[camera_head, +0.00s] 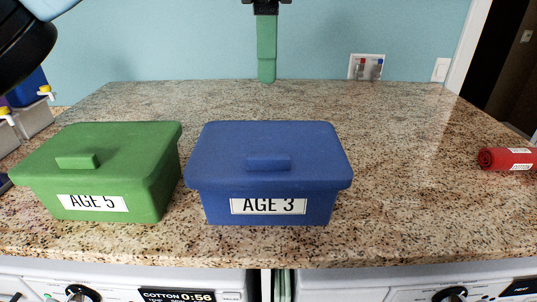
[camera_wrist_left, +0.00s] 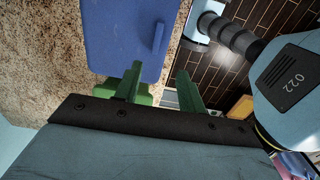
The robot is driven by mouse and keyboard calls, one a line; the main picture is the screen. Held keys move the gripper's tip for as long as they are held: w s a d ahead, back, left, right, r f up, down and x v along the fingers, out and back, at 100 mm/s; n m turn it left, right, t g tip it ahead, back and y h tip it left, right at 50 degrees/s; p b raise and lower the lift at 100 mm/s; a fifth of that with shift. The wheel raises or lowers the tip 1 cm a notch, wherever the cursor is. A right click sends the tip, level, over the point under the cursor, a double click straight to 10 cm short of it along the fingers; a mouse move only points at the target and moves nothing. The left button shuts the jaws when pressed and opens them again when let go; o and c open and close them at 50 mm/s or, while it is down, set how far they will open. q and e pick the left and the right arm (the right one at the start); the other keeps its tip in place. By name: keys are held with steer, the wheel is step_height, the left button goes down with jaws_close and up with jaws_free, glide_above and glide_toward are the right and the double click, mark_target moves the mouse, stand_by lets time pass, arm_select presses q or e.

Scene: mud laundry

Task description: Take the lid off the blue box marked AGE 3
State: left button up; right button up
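The blue box marked AGE 3 (camera_head: 268,207) stands on the granite counter near its front edge. Its blue lid (camera_head: 270,139) is on it, with a raised bar handle (camera_head: 268,162) on top. In the left wrist view the lid (camera_wrist_left: 118,40) and its handle (camera_wrist_left: 158,38) show beyond the fingers. My left gripper (camera_head: 266,76) hangs at top centre in the head view, above and apart from the lid. In the left wrist view its two green fingers (camera_wrist_left: 159,72) are spread with nothing between them. My right gripper is in neither view.
A lidded green box marked AGE 5 (camera_head: 100,180) stands close on the left. A red rolled item (camera_head: 507,159) lies at the right. Containers with yellow taps (camera_head: 30,105) stand at far left. The counter (camera_head: 400,130) behind and right of the blue box is clear.

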arm_select(q)
step_height(320, 180, down, 2)
steer(key=w, duration=0.2)
steer(key=b, duration=0.1)
glide_above(269, 156)
step_height(269, 156, down, 7)
steer(key=shift+w+a+r, duration=0.1)
steer(key=shift+w+a, duration=0.05)
steer(key=shift+f, duration=0.5)
steer(key=f, duration=0.5)
steer(key=shift+s, duration=0.2)
steer(key=shift+r, duration=0.1)
jaws_close()
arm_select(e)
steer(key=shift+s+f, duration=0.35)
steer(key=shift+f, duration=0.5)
